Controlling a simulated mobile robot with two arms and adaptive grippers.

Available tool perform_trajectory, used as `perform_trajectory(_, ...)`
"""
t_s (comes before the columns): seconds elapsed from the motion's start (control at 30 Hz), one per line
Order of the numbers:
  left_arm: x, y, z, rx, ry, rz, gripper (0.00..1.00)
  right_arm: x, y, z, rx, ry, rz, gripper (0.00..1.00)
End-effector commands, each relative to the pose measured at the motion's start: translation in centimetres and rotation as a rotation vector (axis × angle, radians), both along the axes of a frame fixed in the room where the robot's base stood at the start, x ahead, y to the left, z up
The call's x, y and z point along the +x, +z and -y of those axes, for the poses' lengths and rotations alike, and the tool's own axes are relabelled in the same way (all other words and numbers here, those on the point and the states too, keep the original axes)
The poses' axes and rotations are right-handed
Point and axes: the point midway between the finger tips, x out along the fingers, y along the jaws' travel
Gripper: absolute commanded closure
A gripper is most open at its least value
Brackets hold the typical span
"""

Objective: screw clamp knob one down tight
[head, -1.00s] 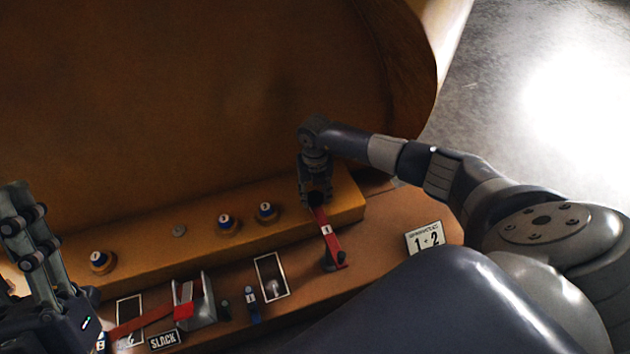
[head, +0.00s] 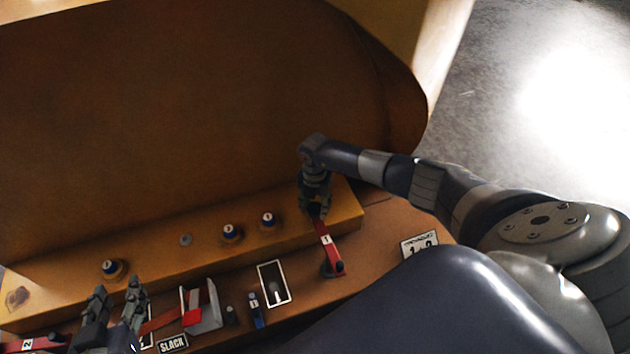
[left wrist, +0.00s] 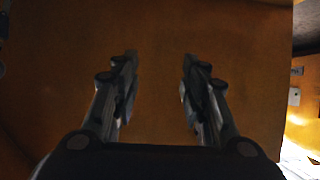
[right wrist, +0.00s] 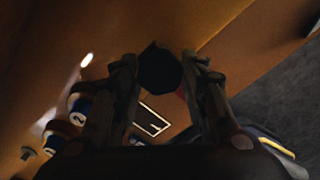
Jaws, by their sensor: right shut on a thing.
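Clamp one is a red strap marked 1 (head: 327,246), lying across the ledge at the right end of the yellow beam. Its dark knob (right wrist: 160,70) sits between my right fingers in the right wrist view. My right gripper (head: 316,207) is shut on this knob from above and hides most of it in the head view. I cannot tell how far down the knob is. My left gripper (head: 120,287) is open and empty at the left, over the front of the beam; its spread fingers also show in the left wrist view (left wrist: 158,78).
Several blue-capped posts (head: 232,231) stand on the yellow beam (head: 210,260). A red strap marked 2 (head: 32,343) lies at lower left. A grey bracket with a red piece (head: 203,308), a SLACK plate (head: 173,344) and a 1-2 plate (head: 420,245) are on the ledge.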

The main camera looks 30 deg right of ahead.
Motion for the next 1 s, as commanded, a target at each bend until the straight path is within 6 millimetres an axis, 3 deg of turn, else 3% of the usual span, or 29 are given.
perform_trajectory(0.3,-2.0,-2.3,-0.9,0.034,0.010,-0.144,0.60,0.2,0.2,-0.1,0.002,-0.063,0.003,0.84)
perform_trajectory(0.73,-2.2,-2.5,-1.0,0.037,0.012,-0.159,0.60,0.2,0.2,-0.1,0.003,-0.069,0.004,0.84)
perform_trajectory(0.77,-2.2,-2.5,-1.0,0.037,0.012,-0.158,0.60,0.2,0.2,-0.1,0.003,-0.069,0.004,0.58)
perform_trajectory(0.83,-2.2,-2.5,-1.0,0.037,0.012,-0.158,0.60,0.2,0.2,-0.1,0.003,-0.069,0.004,0.42)
perform_trajectory(1.0,-2.2,-2.5,-1.0,0.037,0.012,-0.158,0.60,0.1,0.1,0.0,0.002,-0.069,0.002,0.40)
